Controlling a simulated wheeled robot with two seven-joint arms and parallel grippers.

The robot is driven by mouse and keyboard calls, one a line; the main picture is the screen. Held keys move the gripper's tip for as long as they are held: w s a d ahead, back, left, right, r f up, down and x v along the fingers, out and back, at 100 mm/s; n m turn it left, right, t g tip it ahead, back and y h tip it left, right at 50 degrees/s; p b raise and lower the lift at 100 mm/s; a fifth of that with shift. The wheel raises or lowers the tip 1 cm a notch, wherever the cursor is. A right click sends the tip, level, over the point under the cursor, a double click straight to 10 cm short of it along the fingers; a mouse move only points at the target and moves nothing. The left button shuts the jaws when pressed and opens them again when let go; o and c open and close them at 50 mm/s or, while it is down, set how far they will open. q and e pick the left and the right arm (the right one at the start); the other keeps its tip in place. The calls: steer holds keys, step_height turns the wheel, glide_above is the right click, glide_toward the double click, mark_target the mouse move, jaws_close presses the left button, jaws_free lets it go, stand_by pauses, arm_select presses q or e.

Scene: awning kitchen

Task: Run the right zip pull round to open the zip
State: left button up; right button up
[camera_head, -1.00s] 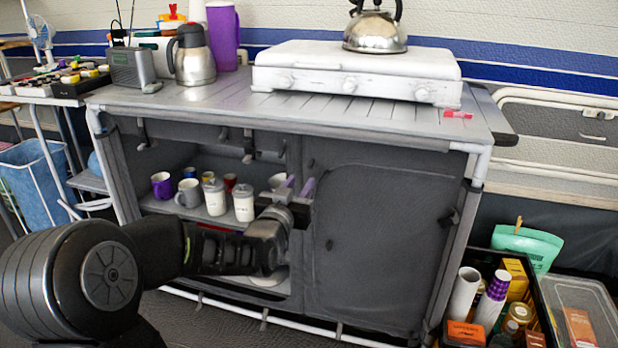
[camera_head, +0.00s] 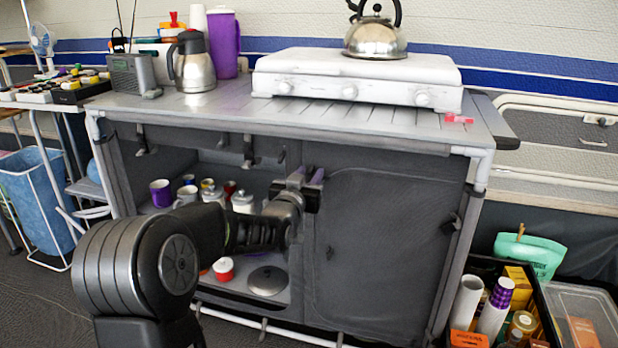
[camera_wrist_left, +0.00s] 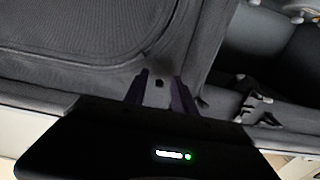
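The right door panel (camera_head: 390,240) of the grey fabric cupboard is closed, with a curved zip seam along its top and sides. My left gripper (camera_head: 309,176) is at the upper left corner of this panel, fingers apart. In the left wrist view, a small dark piece, which looks like the zip pull (camera_wrist_left: 159,83), lies between the spread fingertips of my left gripper (camera_wrist_left: 160,80). I cannot tell whether the fingers touch it. My right gripper is out of view.
The open left compartment holds mugs (camera_head: 161,193), white jars (camera_head: 243,200) and a pot lid (camera_head: 268,281). A white stove (camera_head: 355,75) with a kettle (camera_head: 375,38) stands on top. A crate of groceries (camera_head: 545,290) stands right of the cupboard.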

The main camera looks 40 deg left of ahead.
arm_select(q)
jaws_close()
stand_by(1.4)
